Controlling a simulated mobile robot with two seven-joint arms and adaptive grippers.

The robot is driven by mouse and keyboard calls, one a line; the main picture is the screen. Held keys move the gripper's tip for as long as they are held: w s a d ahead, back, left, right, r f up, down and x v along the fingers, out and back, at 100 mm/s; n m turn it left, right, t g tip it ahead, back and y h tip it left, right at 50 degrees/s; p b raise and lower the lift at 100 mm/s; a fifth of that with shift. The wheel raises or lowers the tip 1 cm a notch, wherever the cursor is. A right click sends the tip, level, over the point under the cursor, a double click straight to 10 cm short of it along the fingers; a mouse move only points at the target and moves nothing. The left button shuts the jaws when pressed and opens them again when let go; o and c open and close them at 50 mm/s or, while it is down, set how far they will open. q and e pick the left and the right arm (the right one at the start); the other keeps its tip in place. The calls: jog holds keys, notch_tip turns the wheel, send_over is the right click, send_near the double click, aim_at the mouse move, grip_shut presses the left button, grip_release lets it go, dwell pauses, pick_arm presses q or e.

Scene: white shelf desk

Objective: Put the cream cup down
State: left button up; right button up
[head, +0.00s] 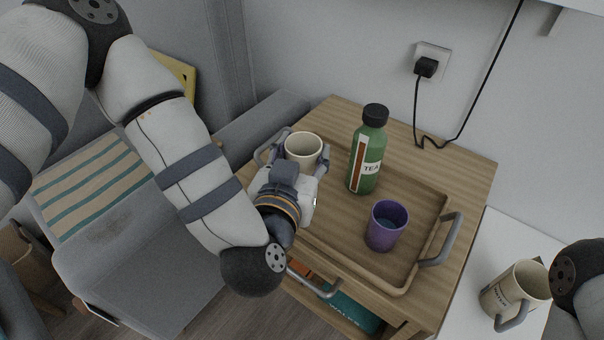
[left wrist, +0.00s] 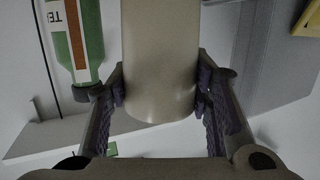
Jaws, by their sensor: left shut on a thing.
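The cream cup (head: 303,147) is upright between the fingers of my left gripper (head: 301,162), at the left end of the wooden tray (head: 402,285). My left gripper is shut on it from the sides. In the left wrist view the cup (left wrist: 160,55) fills the space between the two dark finger pads, touching both, and part of it runs out of the picture. I cannot tell whether its base touches the tray. My right gripper is not in view; only a dark joint of my right arm shows at the right edge.
A green tea bottle (head: 367,155) and a purple cup (head: 386,226) stand on the tray, right of the held cup. The tray lies on a wooden cabinet (head: 470,165). A second cream mug (head: 512,287) with lettering stands on the white surface at right. A grey sofa (head: 150,270) is at left.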

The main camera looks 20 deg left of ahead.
pick_arm(q)
jog(key=f, duration=0.1)
jog(key=w+a+f, duration=0.1)
jog(key=w+f, duration=0.1)
jog(key=shift+w+a+f+b, duration=0.2)
jog(key=shift+a+f+b, duration=0.1)
jog(key=shift+f, duration=0.1)
jog(key=f, duration=0.2)
jog(key=f+b, duration=0.1)
jog(key=f, duration=0.1)
jog(key=shift+w+a, duration=0.2)
jog(key=shift+w, duration=0.05)
jog(key=shift+r, duration=0.2)
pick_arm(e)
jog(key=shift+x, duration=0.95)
pick_arm(q)
jog(key=shift+f, duration=0.1)
jog(key=o, duration=1.3)
